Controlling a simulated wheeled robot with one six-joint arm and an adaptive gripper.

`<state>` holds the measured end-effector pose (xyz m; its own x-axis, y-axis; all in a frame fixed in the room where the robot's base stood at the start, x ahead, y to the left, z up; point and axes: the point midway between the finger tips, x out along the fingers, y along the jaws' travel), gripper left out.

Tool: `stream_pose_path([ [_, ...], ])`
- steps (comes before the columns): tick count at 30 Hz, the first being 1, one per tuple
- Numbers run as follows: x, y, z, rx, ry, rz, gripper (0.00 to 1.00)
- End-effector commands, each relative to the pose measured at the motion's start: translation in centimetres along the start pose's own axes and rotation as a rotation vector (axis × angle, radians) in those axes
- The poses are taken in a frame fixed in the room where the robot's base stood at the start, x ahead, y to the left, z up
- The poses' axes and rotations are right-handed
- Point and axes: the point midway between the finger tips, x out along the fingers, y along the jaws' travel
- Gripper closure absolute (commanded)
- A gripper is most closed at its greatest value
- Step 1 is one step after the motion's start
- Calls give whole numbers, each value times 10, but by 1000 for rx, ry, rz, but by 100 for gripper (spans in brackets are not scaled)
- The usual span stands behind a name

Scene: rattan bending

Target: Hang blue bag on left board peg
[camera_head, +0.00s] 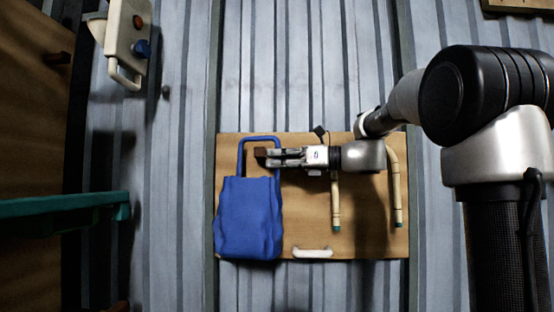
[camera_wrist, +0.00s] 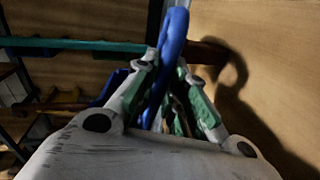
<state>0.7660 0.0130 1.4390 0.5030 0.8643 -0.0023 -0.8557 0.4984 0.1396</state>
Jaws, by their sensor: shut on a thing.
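The blue bag (camera_head: 248,218) hangs upright at the left side of the wooden board (camera_head: 300,215) in the head view, its handle loop above it. My gripper (camera_head: 274,157) reaches in from the right and is shut on the right side of this loop. In the wrist view, the blue handle (camera_wrist: 172,45) runs between the green-padded fingers of my gripper (camera_wrist: 168,72). The brown left peg (camera_head: 261,152) shows by the fingertips, within the loop's outline. In the wrist view the peg (camera_wrist: 208,52) meets the handle's edge; whether the handle rests on it I cannot tell.
Two pale canes (camera_head: 335,205) (camera_head: 397,190) hang on the board's right half. A white handle (camera_head: 312,253) sits at its lower edge. A teal bar (camera_head: 65,204) and a pale panel with knobs (camera_head: 128,38) stand at left. Corrugated wall surrounds the board.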

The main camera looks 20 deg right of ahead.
Motion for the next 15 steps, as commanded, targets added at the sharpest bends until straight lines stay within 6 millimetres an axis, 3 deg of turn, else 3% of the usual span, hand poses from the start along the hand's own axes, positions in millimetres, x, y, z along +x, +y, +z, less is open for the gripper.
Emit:
stream_pose_path([
  [15,7,-33,-7,1,-1,0,100],
])
